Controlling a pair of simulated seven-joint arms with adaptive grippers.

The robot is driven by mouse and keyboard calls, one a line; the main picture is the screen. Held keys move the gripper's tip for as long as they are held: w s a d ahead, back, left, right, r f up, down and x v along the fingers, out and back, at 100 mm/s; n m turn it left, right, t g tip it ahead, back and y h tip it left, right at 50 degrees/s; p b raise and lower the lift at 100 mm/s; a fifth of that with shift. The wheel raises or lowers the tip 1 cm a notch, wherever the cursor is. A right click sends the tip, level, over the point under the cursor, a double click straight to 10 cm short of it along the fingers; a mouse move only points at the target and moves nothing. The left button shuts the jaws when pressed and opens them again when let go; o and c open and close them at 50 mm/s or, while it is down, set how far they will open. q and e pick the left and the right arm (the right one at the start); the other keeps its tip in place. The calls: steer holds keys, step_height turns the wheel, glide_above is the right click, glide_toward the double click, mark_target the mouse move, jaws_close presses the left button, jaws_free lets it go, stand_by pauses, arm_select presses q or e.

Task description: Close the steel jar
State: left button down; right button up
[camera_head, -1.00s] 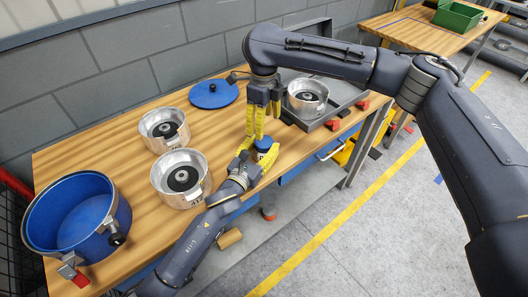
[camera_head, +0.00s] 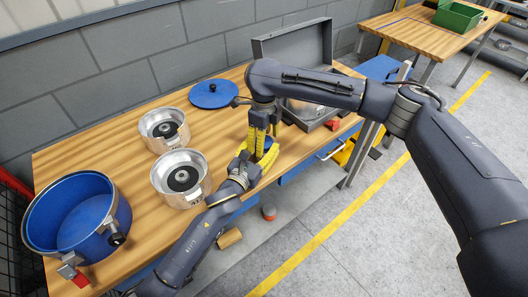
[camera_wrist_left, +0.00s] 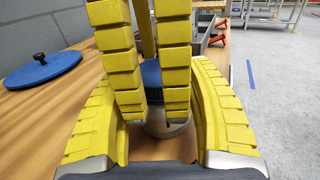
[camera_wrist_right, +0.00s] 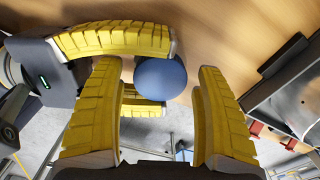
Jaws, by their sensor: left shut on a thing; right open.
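The small steel jar (camera_wrist_left: 165,128) stands in the jaws of my left gripper (camera_head: 262,160), which is shut on its body near the table's front edge. A blue lid (camera_wrist_right: 160,78) covers the top of the jar; I cannot tell whether it is fully seated. My right gripper (camera_head: 259,146) points down from above, open. In the left wrist view its two fingers hang on either side of the blue lid (camera_wrist_left: 151,73). In the right wrist view the lid lies beyond the fingertips, left of the middle of the gap. In the head view the grippers mostly hide the jar.
Two steel housings (camera_head: 181,180) (camera_head: 163,130) stand left of my grippers, and a large blue pot (camera_head: 78,215) stands further left. A blue round lid (camera_head: 213,93) lies behind. An open grey case (camera_head: 292,45) is at the back right, partly behind my right arm.

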arm_select(q)
steer(key=shift+f, duration=0.3)
arm_select(e)
steer(key=c, duration=1.3)
steer(key=o, duration=1.2)
arm_select(q)
steer(key=shift+f, duration=0.1)
arm_select(e)
steer(key=shift+r, duration=2.25)
steer(key=o, duration=0.6)
steer(key=shift+o, duration=0.2)
step_height(320, 180, up, 12)
